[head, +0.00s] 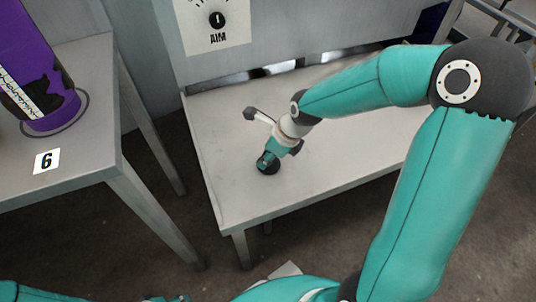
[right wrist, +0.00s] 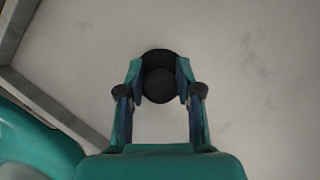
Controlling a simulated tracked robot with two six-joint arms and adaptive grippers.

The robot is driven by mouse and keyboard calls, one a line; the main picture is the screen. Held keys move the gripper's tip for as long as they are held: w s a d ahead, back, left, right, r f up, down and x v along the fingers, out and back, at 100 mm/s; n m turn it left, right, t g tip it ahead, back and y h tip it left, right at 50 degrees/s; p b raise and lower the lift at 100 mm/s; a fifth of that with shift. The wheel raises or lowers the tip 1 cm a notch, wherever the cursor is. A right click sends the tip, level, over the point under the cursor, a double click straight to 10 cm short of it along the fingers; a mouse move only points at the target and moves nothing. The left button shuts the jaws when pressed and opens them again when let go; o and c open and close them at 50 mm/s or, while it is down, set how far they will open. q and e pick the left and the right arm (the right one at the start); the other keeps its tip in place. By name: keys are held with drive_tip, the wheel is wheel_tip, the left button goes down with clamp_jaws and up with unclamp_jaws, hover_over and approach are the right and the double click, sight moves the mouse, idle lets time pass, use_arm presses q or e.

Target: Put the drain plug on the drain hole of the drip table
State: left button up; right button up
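The drip table (head: 230,185) is a pale grey metal top in the middle of the head view. My right gripper (head: 266,162) points down at its front left part. In the right wrist view, the two fingers of the right gripper (right wrist: 160,84) are closed in on a round dark grey disc, the drain plug (right wrist: 158,86). A blacker round shape, likely the drain hole (right wrist: 160,55), shows right behind the plug. The plug overlaps it; I cannot tell whether they touch. My left gripper does not show.
A side table (head: 85,150) with a number 6 label stands at the left and carries a purple cylinder (head: 30,75). A grey panel (head: 290,35) with a dial sign rises behind the drip table. The tabletop around the gripper is clear.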

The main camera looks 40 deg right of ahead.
drive_tip(key=shift+o, duration=1.3)
drive_tip(key=shift+r, duration=0.1)
drive_tip(key=p+v, duration=0.4)
drive_tip(key=v, duration=0.8)
